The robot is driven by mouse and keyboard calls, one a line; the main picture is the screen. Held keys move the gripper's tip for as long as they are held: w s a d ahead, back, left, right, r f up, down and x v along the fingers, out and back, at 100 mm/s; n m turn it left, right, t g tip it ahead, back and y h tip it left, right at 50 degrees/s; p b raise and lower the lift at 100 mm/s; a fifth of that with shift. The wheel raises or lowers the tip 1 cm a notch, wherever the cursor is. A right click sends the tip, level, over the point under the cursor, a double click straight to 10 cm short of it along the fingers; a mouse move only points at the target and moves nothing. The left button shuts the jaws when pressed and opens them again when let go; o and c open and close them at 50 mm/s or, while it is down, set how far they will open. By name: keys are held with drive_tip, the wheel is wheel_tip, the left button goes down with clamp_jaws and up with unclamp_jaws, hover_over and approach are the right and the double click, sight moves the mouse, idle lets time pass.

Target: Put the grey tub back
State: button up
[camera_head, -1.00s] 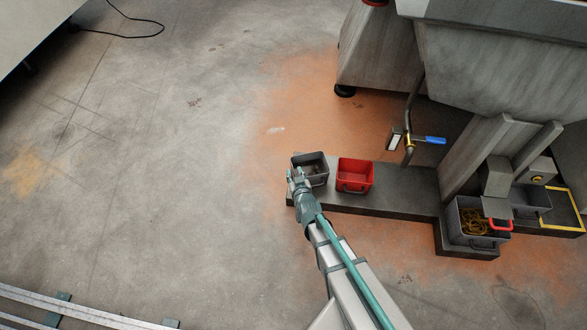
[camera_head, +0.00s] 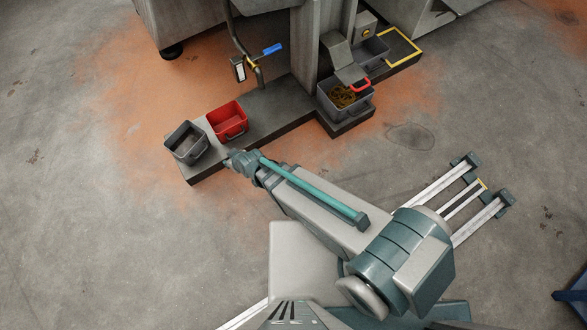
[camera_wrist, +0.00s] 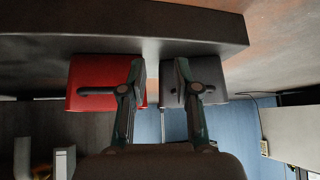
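A dark grey tub (camera_head: 183,151) stands on the left end of the low dark plinth (camera_head: 268,110), with a red tub (camera_head: 227,121) close to its right. A second grey tub (camera_head: 347,111), with yellow coiled stuff in it, stands further right. My gripper (camera_head: 231,157) is at the plinth's near side, right of the dark grey tub and below the red one. In the wrist view my gripper (camera_wrist: 159,75) has its fingers apart with nothing between them. One finger overlaps the red tub (camera_wrist: 97,82), the other the dark grey tub (camera_wrist: 213,77). Contact cannot be told.
A pipe with a blue-handled valve (camera_head: 271,49) rises behind the tubs. A grey upright (camera_head: 305,45) stands on the plinth. The floor at the left is open.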

drive_tip(key=s+d+m+g+h, duration=0.2)
drive_tip(key=s+d+g+h, duration=0.15)
drive_tip(key=d, duration=0.95)
drive_tip(key=s+d+m+g+h, duration=0.2)
drive_tip(key=s+d+g, duration=0.15)
drive_tip(key=d, duration=0.85)
drive_tip(key=s+d+r+m+g, duration=0.5)
drive_tip(key=s+d+r+g, duration=0.4)
drive_tip(key=d, duration=0.5)
wheel_tip(320, 180, up, 3)
drive_tip(key=shift+s+d+r, duration=0.1)
drive_tip(key=shift+s+d, duration=0.15)
drive_tip(key=shift+s, duration=1)
drive_tip(key=s+r+t+p, duration=0.2)
drive_tip(key=r+p, duration=0.6)
drive_tip(key=p, duration=0.9)
drive_tip(key=s+r+t+p, duration=0.2)
drive_tip(key=r+p, duration=0.5)
drive_tip(key=p, duration=1)
drive_tip(key=shift+s+a+r, duration=0.2)
drive_tip(key=shift+s+r, duration=0.2)
drive_tip(key=shift+s, duration=0.05)
